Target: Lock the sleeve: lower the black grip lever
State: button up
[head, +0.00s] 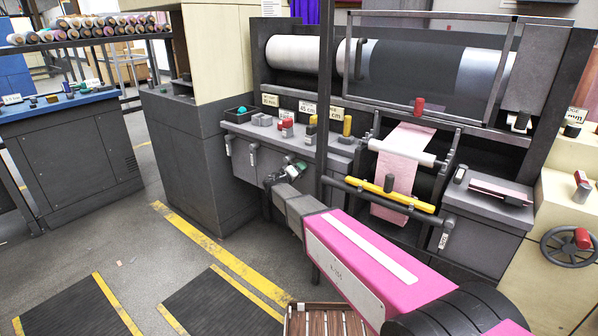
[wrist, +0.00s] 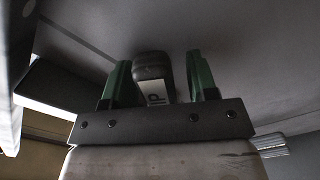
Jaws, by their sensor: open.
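In the wrist view, a black grip lever (wrist: 153,67) with a white label showing a "P" stands between the two green fingers of my gripper (wrist: 158,62). The fingers are apart, one on each side of it, and I see a gap on the right side. On the left side the lever is close to the finger; I cannot tell whether they touch. In the head view, my gripper (head: 297,167) is at the front of the grey machine shelf, below the small blocks. The grip lever cannot be made out there behind my gripper.
Two other labelled levers (head: 228,144) hang left of my gripper on the shelf front. A dark upright post (head: 325,100) stands just right of it. A yellow bar (head: 390,193) crosses before the pink felt (head: 405,150). Floor to the left is open.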

grip_shut()
jog(key=shift+f, duration=0.1)
jog(key=w+a+f+m, duration=0.3)
jog(key=a+m, duration=0.1)
jog(key=m, duration=0.6)
jog(key=shift+a, duration=0.15)
dwell(0.4)
jog(key=shift+m, duration=0.3)
